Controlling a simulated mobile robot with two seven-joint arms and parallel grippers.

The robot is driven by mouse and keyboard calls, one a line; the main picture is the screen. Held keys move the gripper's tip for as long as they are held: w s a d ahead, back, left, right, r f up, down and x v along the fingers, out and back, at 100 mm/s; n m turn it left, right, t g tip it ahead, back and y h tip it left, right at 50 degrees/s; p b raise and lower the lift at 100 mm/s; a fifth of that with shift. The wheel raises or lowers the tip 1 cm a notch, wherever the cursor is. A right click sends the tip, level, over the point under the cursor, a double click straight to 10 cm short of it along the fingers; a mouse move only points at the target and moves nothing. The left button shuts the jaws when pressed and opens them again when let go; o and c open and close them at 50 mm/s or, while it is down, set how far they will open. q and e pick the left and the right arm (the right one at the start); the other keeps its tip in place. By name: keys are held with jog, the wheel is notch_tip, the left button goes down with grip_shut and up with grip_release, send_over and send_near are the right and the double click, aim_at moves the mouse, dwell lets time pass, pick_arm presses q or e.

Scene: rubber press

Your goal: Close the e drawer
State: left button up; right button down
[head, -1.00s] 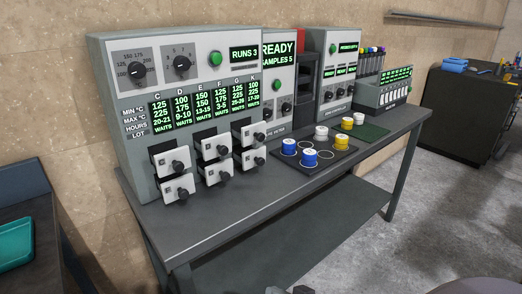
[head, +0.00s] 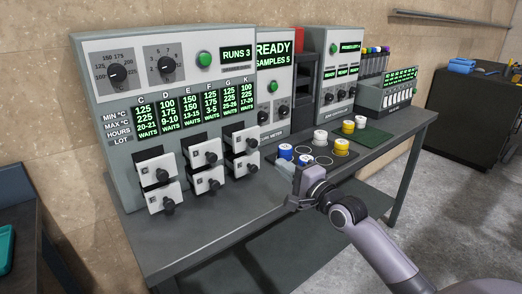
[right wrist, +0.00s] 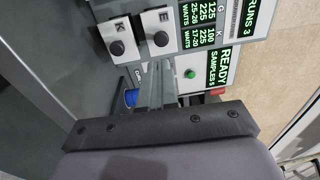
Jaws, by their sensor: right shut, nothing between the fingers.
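The e drawer (head: 239,140) appears to be the upper one in the right-hand column of small white drawers, with a round black knob. It stands out from the cabinet front with a dark gap above it. In the right wrist view the E drawer (right wrist: 160,38) shows next to the K drawer (right wrist: 118,42). My right gripper (head: 299,180) is shut and empty above the bench, right of the e drawer and apart from it. In the right wrist view its fingers (right wrist: 152,76) point toward the cabinet. My left gripper is out of view.
Other drawers with knobs, such as the left lower drawer (head: 160,199), also stand out. Blue, white and yellow pots stand on a dark mat (head: 325,161) near my right gripper. The bench front (head: 195,235) below the drawers is clear.

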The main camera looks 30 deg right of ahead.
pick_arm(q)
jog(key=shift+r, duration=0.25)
pick_arm(e)
send_near(247, 138)
jog(key=w, duration=0.3)
jog(key=shift+w+f, duration=0.25)
jog(key=shift+f, duration=0.1)
jog(key=shift+w, duration=0.25)
jog(key=w+b, duration=0.2)
jog(key=w, duration=0.1)
jog(key=w+b, duration=0.1)
jog(key=w, duration=0.1)
jog(key=shift+w+a, duration=0.25)
jog(key=shift+w+r, duration=0.1)
jog(key=shift+w, duration=0.1)
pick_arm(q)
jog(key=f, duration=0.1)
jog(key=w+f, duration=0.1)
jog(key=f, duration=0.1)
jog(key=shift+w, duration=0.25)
pick_arm(e)
jog(key=shift+r, duration=0.25)
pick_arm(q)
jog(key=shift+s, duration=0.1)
